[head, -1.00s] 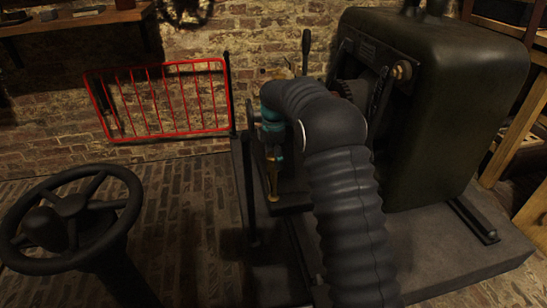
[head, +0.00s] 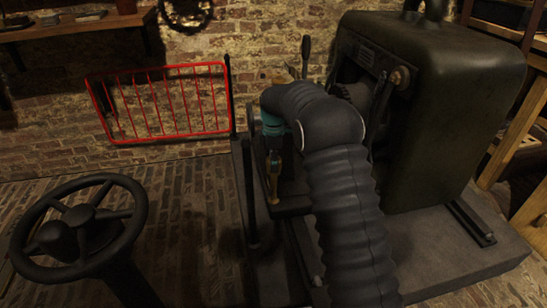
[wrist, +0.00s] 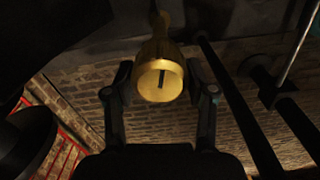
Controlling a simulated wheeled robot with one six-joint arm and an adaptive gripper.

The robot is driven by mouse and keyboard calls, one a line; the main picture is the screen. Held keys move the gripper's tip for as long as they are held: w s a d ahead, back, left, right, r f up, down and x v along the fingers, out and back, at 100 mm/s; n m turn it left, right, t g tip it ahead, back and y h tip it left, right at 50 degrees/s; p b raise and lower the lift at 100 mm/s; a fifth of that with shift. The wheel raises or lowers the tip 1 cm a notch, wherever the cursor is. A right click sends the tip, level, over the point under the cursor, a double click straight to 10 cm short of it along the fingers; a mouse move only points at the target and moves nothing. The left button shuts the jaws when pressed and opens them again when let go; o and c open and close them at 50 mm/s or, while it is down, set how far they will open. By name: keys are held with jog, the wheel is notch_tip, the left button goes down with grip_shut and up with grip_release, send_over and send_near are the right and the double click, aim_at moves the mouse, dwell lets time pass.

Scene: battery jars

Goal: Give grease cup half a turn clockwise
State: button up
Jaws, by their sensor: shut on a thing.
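The grease cup (wrist: 150,86) is a brass-coloured cup with a round face and a dark slot-like mark, in the middle of the wrist view. A narrower brass neck rises behind it. My gripper (wrist: 159,72) has one dark finger on each side of the cup and is shut on it.
A large dark green machine housing (head: 440,110) stands right of my arm on a grey plinth (head: 450,262). A black handwheel (head: 80,235) stands at left front. A red railing (head: 160,105) is by the brick wall. Dark rods (wrist: 240,105) run right of the cup.

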jog(key=m+p, duration=0.2)
jog(key=m, duration=0.2)
jog(key=shift+m, duration=0.3)
jog(key=m+p, duration=0.1)
jog(key=m, duration=0.2)
jog(key=shift+m+p, duration=0.3)
jog(key=shift+m, duration=0.1)
jog(key=m+p, duration=0.1)
jog(key=m, duration=0.7)
jog(key=shift+p, duration=0.35)
jog(key=m, duration=0.4)
jog(key=shift+d+m, duration=0.1)
jog(key=shift+m, duration=0.2)
jog(key=m, duration=0.3)
jog(key=shift+f+m+p, duration=0.1)
jog(key=shift+m+p, duration=0.2)
jog(key=shift+p, duration=0.1)
jog(key=m, duration=0.4)
jog(key=shift+m, duration=1.8)
